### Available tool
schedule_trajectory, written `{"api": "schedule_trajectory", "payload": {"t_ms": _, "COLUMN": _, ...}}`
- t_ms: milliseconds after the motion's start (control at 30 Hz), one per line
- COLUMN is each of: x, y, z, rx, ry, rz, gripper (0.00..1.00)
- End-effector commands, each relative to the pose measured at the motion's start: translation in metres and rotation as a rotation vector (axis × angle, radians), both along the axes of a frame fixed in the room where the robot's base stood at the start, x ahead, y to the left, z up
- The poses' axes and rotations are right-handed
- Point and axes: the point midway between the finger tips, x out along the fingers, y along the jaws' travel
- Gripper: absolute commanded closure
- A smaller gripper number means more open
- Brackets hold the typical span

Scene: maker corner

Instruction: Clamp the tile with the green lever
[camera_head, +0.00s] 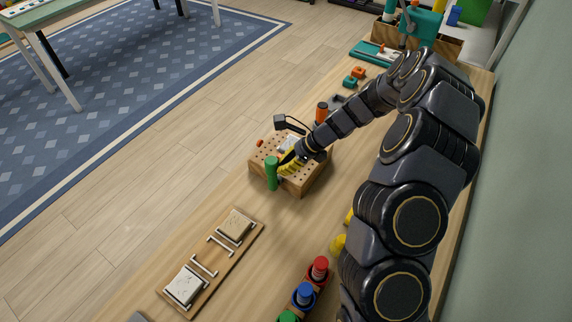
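A wooden board (216,282) lies at the lower left with two pale tiles, one at its far end (237,225) and one at its near end (185,286). White bar-shaped pieces (208,258) lie between the tiles. A row of red (320,267), blue (305,293) and green (288,316) knobs stands at the bottom; the green one is cut by the frame edge. A green upright cylinder (272,172) stands at a wooden block with holes. I cannot tell which green piece is the lever. My gripper (284,165) is over the block, close to the green cylinder; its fingers are too small to read.
The holed wooden block (309,181) sits mid-bench under my gripper, with a small dark device (280,121) and an orange-topped piece (321,112) near it. Yellow pieces (338,244) lie beside my arm. Bare bench lies between the block and the tile board.

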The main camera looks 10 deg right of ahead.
Motion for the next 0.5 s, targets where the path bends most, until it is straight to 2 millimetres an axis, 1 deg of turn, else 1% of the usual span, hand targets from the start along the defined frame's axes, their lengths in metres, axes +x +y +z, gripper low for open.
{"api": "schedule_trajectory", "payload": {"t_ms": 267, "x": 0.004, "y": 0.004, "z": 0.001, "rx": -0.044, "ry": 0.041, "rz": 0.002, "gripper": 1.0}}
{"api": "schedule_trajectory", "payload": {"t_ms": 500, "x": 0.013, "y": 0.012, "z": 0.004, "rx": -0.129, "ry": 0.122, "rz": 0.004, "gripper": 1.0}}
